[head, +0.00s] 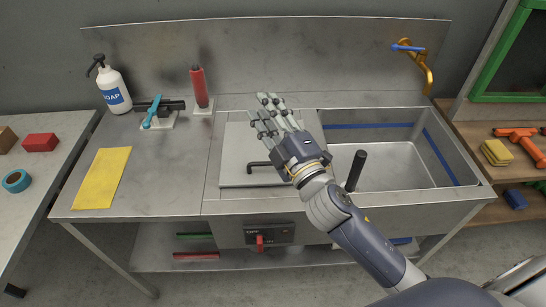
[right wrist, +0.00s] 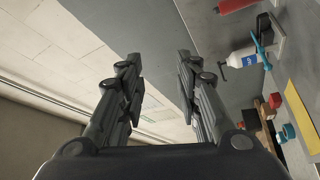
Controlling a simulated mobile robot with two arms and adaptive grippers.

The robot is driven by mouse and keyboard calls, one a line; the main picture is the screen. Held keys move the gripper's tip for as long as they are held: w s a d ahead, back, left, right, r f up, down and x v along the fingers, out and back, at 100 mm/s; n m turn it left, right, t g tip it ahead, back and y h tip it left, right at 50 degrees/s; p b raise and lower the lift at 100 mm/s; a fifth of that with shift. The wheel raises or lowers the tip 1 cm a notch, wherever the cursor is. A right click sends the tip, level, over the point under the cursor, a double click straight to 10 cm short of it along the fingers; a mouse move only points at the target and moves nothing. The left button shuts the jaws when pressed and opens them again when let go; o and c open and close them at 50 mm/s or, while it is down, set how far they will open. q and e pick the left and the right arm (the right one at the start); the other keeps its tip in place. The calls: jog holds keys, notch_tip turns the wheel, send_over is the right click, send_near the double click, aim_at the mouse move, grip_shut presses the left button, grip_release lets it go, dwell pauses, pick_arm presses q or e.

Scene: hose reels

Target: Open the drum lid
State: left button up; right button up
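No drum that I can make out shows in either view. A pale grey square lid-like plate (head: 235,150) lies on the steel counter left of the sink basin, with a dark bent handle (head: 258,166) near its front. My right gripper (head: 270,112) is over the plate's right part and hides some of it. Its fingers are spread and hold nothing. In the right wrist view the gripper (right wrist: 158,62) also shows its fingers apart, with wall and counter behind. I cannot tell its exact height above the plate. My left gripper is not in view.
A black upright lever (head: 356,171) stands at the basin's front left edge. A brass tap (head: 425,70) is behind the basin (head: 385,165). A soap bottle (head: 113,88), red cylinder (head: 199,87) and yellow cloth (head: 102,178) are left. A red switch (head: 260,242) sits on the counter's front.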

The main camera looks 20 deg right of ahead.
jog(key=a+r+n+g+y, duration=0.1)
jog(key=a+r+n+y, duration=0.6)
jog(key=n+y, duration=0.3)
jog(key=s+a+n+g+y, duration=0.2)
jog(key=a+n+g+y, duration=0.15)
jog(key=n, duration=0.35)
jog(key=n+g+h+p, duration=0.3)
jog(key=n+g+h, duration=1)
jog(key=n, duration=0.6)
send_over(275, 174)
jog(key=shift+t, duration=0.25)
notch_tip(275, 174, down, 25)
jog(key=shift+r, duration=0.2)
jog(key=shift+w+a+f, duration=0.15)
jog(key=shift+w+f, duration=0.1)
jog(key=shift+f, duration=0.4)
